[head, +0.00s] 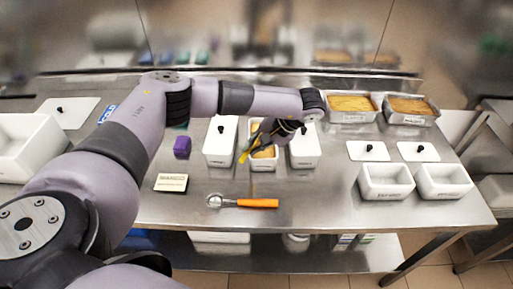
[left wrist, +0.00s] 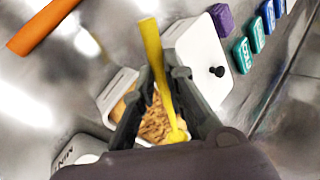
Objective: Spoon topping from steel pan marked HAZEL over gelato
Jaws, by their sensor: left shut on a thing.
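My left gripper (head: 262,141) is shut on a yellow spoon (head: 247,150), over an open white container (head: 264,165) holding light-brown, chopped topping. In the left wrist view, the spoon (left wrist: 152,45) runs between my fingers (left wrist: 163,80), with the topping (left wrist: 154,122) behind it. I cannot tell whether the spoon touches the topping. Two steel pans stand at the back right: one with yellow contents (head: 351,103), one with brown contents (head: 409,105). Their front labels are too small to read, so I cannot tell which is HAZEL. My right gripper is not in view.
White lidded containers (head: 220,142) and (head: 304,148) flank the open one. An orange-handled tool (head: 257,203), a small sign (head: 171,183) and a purple block (head: 182,147) lie nearby. Two open white containers (head: 385,193) (head: 443,192) stand at right, lids (head: 367,152) (head: 417,153) behind.

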